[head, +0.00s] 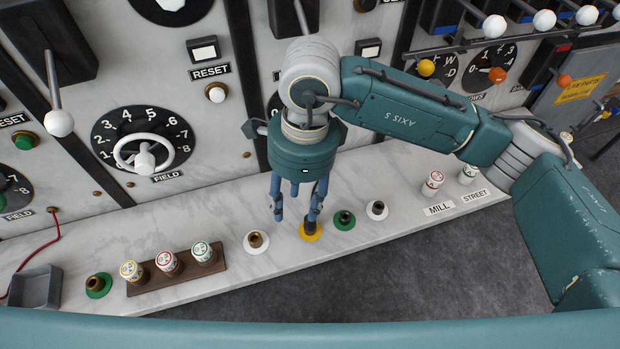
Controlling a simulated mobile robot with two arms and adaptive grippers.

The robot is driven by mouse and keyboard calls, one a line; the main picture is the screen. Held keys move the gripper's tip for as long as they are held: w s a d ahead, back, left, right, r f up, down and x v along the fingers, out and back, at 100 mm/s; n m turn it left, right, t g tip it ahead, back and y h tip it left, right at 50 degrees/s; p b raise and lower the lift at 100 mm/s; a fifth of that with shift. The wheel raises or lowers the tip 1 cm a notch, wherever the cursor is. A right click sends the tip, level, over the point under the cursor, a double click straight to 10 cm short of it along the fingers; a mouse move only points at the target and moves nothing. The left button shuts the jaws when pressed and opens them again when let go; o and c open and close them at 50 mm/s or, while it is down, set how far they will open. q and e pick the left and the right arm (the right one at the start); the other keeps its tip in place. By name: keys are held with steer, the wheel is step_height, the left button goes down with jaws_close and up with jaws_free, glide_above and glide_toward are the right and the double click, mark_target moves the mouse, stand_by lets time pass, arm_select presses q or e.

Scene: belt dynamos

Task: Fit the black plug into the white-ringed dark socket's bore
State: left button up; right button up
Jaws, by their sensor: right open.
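The white-ringed dark socket (377,210) sits on the marble ledge to the right of my right gripper, with its dark centre showing. My right gripper (296,208) points down over the ledge with its blue fingers apart and nothing visible between them. I cannot make out a separate black plug. My left gripper is out of view.
A white-ringed brass socket (256,241) and a green-ringed dark socket (344,219) flank the gripper. A wooden rack (150,287) holds three white-capped plugs. Another green-ringed socket (98,285) and a grey tray (36,287) lie left. A handwheel (144,155) juts from the panel.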

mark_target(310, 224)
steer(key=shift+w+d+t+h, duration=0.4)
steer(key=shift+w+d+h, duration=0.2)
steer(key=shift+w+d, duration=0.55)
steer(key=shift+s+d+f, duration=0.1)
steer(key=shift+d+f, duration=0.1)
steer(key=shift+f, duration=0.05)
step_height(310, 224, down, 8)
steer(key=p, duration=0.3)
steer(key=shift+s, duration=0.1)
steer(key=shift+a+f+p, duration=0.1)
steer(key=shift+f+p, duration=0.25)
steer(key=shift+f, duration=0.6)
jaws_close()
steer(key=shift+r, duration=0.1)
